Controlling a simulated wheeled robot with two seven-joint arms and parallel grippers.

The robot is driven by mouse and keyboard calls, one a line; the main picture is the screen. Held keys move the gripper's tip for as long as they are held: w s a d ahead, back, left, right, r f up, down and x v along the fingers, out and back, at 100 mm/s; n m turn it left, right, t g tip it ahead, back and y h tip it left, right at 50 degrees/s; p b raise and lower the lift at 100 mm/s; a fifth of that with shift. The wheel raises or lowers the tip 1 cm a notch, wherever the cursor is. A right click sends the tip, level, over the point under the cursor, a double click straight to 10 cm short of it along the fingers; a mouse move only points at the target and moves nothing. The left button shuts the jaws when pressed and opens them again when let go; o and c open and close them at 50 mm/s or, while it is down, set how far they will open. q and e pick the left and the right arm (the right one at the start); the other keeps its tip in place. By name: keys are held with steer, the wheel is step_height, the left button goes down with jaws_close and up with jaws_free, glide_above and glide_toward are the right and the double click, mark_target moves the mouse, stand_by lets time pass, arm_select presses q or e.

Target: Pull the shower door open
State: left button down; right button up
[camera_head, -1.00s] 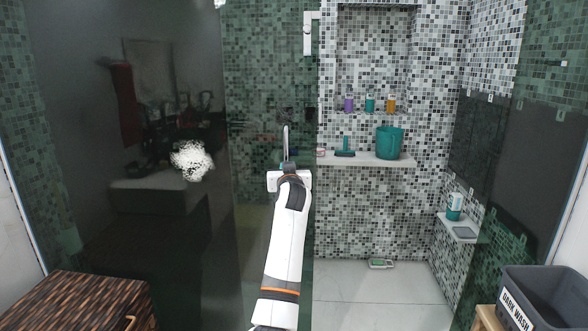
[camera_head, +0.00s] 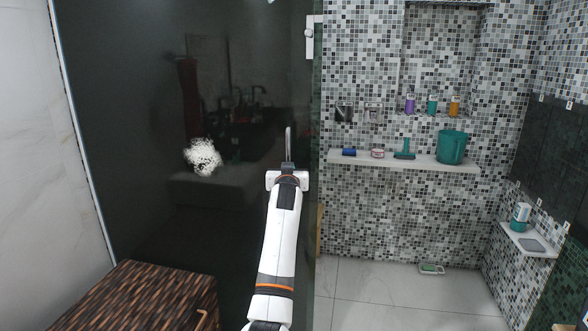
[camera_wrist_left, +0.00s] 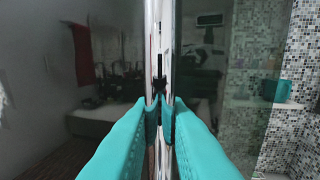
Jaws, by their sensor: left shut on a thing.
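The shower door (camera_head: 130,100) is a dark glass panel filling the left half of the head view, with reflections in it. Its right edge stands just right of my arm, with the tiled shower interior showing beyond it. The upright metal handle (camera_head: 288,140) is on the door near that edge. My left gripper (camera_head: 288,170) is at the lower part of the handle. In the left wrist view, the teal fingers of my left gripper (camera_wrist_left: 160,105) are closed around the chrome handle bar (camera_wrist_left: 158,40). My right gripper is not in view.
Inside the shower, a shelf (camera_head: 340,157) carries a teal bucket (camera_head: 451,147) and small items. Bottles stand in the niche above it. The shower floor (camera_head: 380,300) is mostly clear. A brown woven cabinet (camera_head: 140,300) stands at the lower left, near the door.

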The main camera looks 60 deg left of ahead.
arm_select(q)
steer(key=shift+s+a, duration=0.15)
steer(key=shift+s, duration=0.05)
steer(key=c, duration=1.5)
jaws_free()
steer(key=shift+s+a, duration=0.1)
steer(key=shift+a, duration=0.05)
steer(key=shift+o, duration=0.2)
steer(key=b+v, duration=0.1)
steer(key=v, duration=1.1)
